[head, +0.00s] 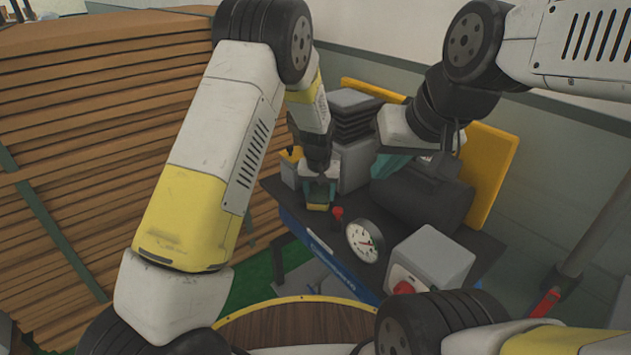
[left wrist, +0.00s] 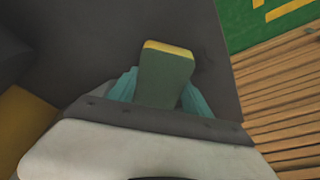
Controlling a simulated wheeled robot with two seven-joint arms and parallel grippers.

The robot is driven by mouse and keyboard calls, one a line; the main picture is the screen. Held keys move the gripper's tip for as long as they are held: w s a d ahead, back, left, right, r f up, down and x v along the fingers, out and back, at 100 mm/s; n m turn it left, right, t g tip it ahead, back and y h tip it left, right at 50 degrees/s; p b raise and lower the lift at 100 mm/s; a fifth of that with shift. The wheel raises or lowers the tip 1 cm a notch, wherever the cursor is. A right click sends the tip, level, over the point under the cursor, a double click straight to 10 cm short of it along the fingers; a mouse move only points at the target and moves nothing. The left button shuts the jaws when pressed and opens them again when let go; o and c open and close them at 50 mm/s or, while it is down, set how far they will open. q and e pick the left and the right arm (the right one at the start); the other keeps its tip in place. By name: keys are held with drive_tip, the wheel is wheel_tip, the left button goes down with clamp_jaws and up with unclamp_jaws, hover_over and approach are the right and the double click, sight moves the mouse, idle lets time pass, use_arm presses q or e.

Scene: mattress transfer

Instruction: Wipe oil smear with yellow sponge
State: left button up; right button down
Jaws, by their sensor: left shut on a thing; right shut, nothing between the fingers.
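The sponge (head: 318,196) is green with a yellow edge. It is at the left end of the dark bench top, and I cannot tell whether it touches the surface. My left gripper (head: 319,184) is shut on the sponge from above. In the left wrist view the sponge (left wrist: 165,75) sticks out between the teal fingers of my left gripper (left wrist: 160,97), over a dark surface. My right gripper (head: 390,165) is shut and empty over the back of the bench, partly hidden by its own wrist. I cannot make out the oil smear clearly.
The dark bench top (head: 345,265) holds a round gauge (head: 364,241), a red knob (head: 338,212), a grey box with a red switch (head: 432,262) and a dark cylinder (head: 415,196). A yellow panel (head: 490,165) stands behind. Stacked brown boards (head: 90,110) fill the left.

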sight(297, 211)
use_arm(q)
drive_tip(key=shift+s+a+r, duration=0.2)
drive_tip(key=shift+s+r, duration=0.15)
drive_tip(key=shift+s, duration=0.05)
drive_tip(key=shift+s+a+f, duration=0.15)
drive_tip(key=shift+s+a, duration=0.55)
drive_tip(key=shift+a, duration=0.45)
drive_tip(key=shift+s+a+f, duration=0.15)
drive_tip(key=shift+s+a, duration=0.55)
drive_tip(key=shift+a, duration=0.4)
drive_tip(key=shift+s+a+f, duration=0.15)
drive_tip(key=shift+s+a, duration=0.55)
drive_tip(key=shift+a, duration=0.45)
drive_tip(key=shift+r, duration=3.05)
drive_tip(key=shift+w+r, duration=0.1)
wheel_tip(297, 211, up, 3)
drive_tip(key=shift+f, duration=0.1)
drive_tip(key=shift+f, duration=0.1)
